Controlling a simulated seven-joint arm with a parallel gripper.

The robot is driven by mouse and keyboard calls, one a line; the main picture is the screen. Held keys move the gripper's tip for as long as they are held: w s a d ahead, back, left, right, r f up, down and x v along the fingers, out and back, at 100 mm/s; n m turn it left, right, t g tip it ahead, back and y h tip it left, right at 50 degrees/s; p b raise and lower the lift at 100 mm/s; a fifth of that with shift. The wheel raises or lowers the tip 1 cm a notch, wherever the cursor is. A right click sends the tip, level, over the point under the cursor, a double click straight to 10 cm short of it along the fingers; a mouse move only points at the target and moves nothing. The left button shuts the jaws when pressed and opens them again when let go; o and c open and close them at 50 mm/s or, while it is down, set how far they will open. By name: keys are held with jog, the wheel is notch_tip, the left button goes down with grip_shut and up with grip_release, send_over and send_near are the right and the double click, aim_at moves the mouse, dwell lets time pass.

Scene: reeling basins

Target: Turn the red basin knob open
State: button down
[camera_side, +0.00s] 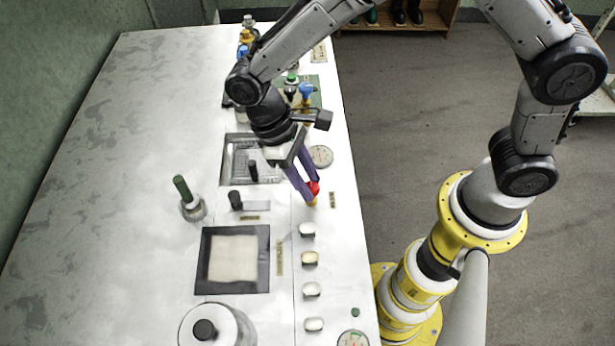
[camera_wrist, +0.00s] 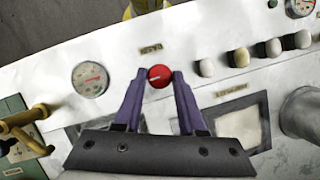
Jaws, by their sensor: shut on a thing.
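The red knob (camera_side: 314,188) sits on a brass stem near the right edge of the white bench in the side view. It also shows in the wrist view (camera_wrist: 159,76) as a round red cap with a pale mark across it. My gripper (camera_side: 309,193) comes down over it from the upper left. Its two purple fingers are shut on the knob, one on each side, as the wrist view shows (camera_wrist: 159,80). The basin (camera_side: 252,160) is a recessed metal tray left of the knob, partly hidden by my wrist.
A round gauge (camera_side: 321,156) lies just beyond the knob. Several cream knobs (camera_side: 310,258) line the bench edge nearer the camera. A dark-framed pale panel (camera_side: 233,259) and a green-handled fitting (camera_side: 188,198) stand to the left. Blue and green valves (camera_side: 306,91) stand farther back. The bench's left side is clear.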

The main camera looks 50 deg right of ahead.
jog(key=c, duration=0.5)
grip_release()
jog(key=shift+r, duration=0.1)
jog(key=v, duration=1.3)
jog(key=shift+w+r, duration=0.25)
